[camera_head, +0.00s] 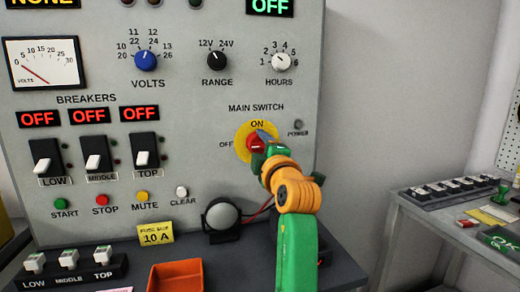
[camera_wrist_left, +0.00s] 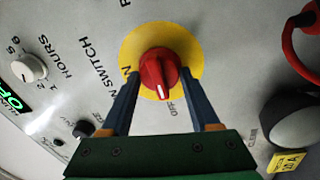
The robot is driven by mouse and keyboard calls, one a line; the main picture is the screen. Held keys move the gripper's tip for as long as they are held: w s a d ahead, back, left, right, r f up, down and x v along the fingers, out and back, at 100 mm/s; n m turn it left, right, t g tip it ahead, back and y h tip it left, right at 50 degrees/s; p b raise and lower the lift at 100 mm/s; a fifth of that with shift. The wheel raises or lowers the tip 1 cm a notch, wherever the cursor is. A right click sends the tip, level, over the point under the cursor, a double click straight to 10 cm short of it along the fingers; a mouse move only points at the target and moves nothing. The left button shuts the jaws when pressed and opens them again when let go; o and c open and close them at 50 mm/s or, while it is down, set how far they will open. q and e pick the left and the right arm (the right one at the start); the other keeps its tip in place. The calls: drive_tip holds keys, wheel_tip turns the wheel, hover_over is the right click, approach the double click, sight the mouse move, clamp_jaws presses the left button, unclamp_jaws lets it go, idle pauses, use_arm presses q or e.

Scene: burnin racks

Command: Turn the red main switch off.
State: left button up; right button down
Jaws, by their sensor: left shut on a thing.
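The red main switch (camera_head: 254,143) is a round knob on a yellow disc on the grey panel, with ON above it and OFF to its left. In the left wrist view the red knob (camera_wrist_left: 158,72) shows whole, and its white mark points toward the OFF label. My left gripper (camera_head: 262,146) reaches the knob from the lower right and hides part of it. In the left wrist view its two dark fingers (camera_wrist_left: 162,80) are on either side of the knob, shut on it. My right gripper is in neither view.
Breaker switches (camera_head: 97,155) and coloured buttons (camera_head: 102,200) are left of the main switch. A round grey lamp-like part (camera_head: 221,214) and an orange tray (camera_head: 176,277) are below. A side bench (camera_head: 455,228) stands at right. The green display (camera_head: 270,6) reads OFF.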

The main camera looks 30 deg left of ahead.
use_arm(q)
drive_tip(key=shift+r, duration=0.1)
idle(0.3)
drive_tip(key=o, duration=1.4)
drive_tip(key=shift+s+d+f, duration=0.15)
drive_tip(key=shift+d+f, duration=0.05)
drive_tip(key=shift+d, duration=0.05)
drive_tip(key=b+v, duration=0.2)
drive_tip(key=v, duration=0.4)
drive_tip(key=shift+s+d, duration=0.1)
drive_tip(key=shift+s, duration=0.1)
drive_tip(key=shift+r, duration=0.1)
